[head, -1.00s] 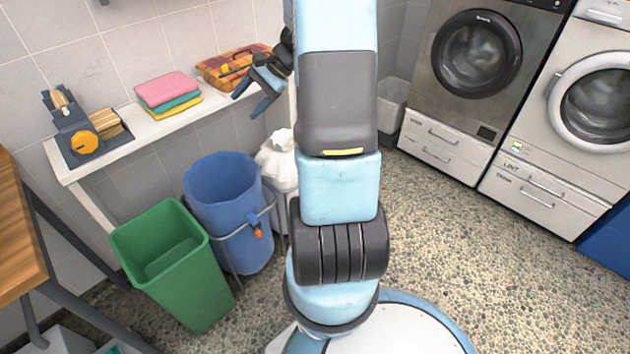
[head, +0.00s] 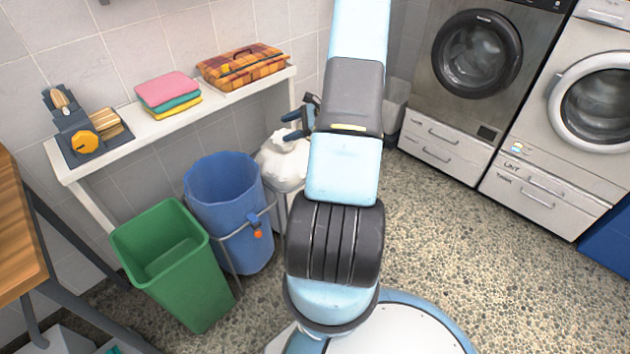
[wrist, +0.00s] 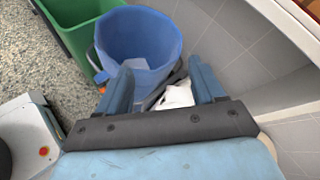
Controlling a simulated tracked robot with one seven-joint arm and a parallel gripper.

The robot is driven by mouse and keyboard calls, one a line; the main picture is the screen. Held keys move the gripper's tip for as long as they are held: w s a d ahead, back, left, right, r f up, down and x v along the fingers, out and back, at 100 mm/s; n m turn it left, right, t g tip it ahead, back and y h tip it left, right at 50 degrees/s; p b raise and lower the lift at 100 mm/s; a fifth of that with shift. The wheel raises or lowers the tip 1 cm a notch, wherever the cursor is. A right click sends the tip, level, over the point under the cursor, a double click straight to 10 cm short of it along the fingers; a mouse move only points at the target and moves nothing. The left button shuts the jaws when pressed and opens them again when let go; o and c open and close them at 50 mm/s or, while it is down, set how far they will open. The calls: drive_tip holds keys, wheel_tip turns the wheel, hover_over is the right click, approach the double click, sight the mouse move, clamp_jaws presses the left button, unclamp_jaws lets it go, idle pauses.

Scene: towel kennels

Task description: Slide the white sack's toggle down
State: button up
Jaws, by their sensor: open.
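The white sack (head: 284,162) hangs in a metal stand behind and right of the blue sack, its top gathered and its right side partly hidden by my arm. Its toggle cannot be made out in either view. My gripper (head: 288,125) is open just above the sack's top in the head view, partly hidden by my arm. In the wrist view, white cloth (wrist: 178,96) of the sack shows between the two blue fingers of my gripper (wrist: 161,66). I see no contact between the fingers and the sack.
The open blue sack (head: 228,220), with an orange-marked toggle (head: 257,232), stands close beside the white one. A green bin (head: 190,285) is in front. Speckled floor is clear at right.

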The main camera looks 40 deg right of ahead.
drive_tip(key=s+d+f+m+t+h, duration=0.1)
drive_tip(key=s+d+f+m+h, duration=0.25)
drive_tip(key=f, duration=0.65)
drive_tip(key=s+d+f+m+t+h, duration=0.2)
drive_tip(key=s+d+f+m, duration=0.25)
drive_tip(key=f, duration=0.45)
drive_tip(key=s+d+f+m+t+h, duration=0.1)
drive_tip(key=s+d+f+m+h, duration=0.3)
drive_tip(key=f, duration=0.6)
drive_tip(key=shift+m+y, duration=0.5)
drive_tip(key=shift+y, duration=0.35)
drive_tip(key=x, duration=0.9)
drive_tip(key=r+x, duration=0.1)
drive_tip(key=x, duration=0.3)
drive_tip(key=shift+w+d, duration=0.35)
drive_tip(key=shift+w, duration=0.15)
clamp_jaws()
